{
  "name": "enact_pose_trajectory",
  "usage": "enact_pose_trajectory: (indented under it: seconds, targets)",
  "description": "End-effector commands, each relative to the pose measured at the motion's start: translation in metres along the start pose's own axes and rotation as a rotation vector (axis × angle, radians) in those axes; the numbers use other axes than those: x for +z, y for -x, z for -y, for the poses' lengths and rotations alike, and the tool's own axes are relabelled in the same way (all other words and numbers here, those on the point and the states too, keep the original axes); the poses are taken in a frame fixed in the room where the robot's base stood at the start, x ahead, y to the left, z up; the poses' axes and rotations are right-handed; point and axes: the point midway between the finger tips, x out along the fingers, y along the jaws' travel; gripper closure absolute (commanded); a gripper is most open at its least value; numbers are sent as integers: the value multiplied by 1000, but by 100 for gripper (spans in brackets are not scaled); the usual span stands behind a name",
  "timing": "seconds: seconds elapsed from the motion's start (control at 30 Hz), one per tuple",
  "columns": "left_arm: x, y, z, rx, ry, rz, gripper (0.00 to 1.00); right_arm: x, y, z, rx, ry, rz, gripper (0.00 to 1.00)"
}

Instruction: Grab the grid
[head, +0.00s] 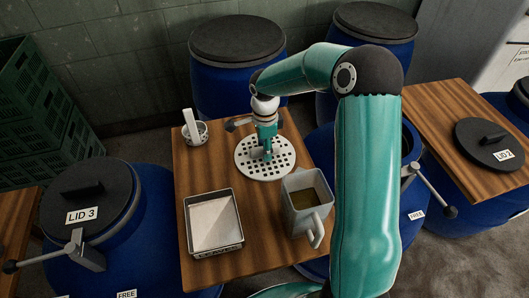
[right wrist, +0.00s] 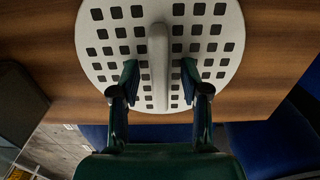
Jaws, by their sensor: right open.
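The grid (head: 280,165) is a round, pale grey plate with rows of square holes. It lies flat on the wooden table in the head view. In the right wrist view the grid (right wrist: 110,45) shows a raised bar-shaped handle (right wrist: 159,60) across its middle. My right gripper (head: 262,152) is over the grid, pointing down. In the right wrist view my right gripper (right wrist: 160,80) is open, with one finger on each side of the handle and a gap to it on both sides. My left gripper does not show.
On the wooden table (head: 190,175) stand a square tray of pale powder (head: 213,222), a grey jug (head: 307,200) with brownish content and a small perforated cup (head: 195,132) holding a white piece. Blue drums surround the table; one carries a lid marked LID 3 (head: 95,197).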

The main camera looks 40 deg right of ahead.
Motion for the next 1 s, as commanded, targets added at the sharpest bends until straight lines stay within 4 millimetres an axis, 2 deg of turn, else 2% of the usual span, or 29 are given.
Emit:
enact_pose_trajectory:
  seconds: [0.97,1.0]
  targets:
    - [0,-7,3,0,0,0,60,0,-9,1,-2,1,0,54]
    - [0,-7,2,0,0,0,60,0,-9,0,-2,1,0,57]
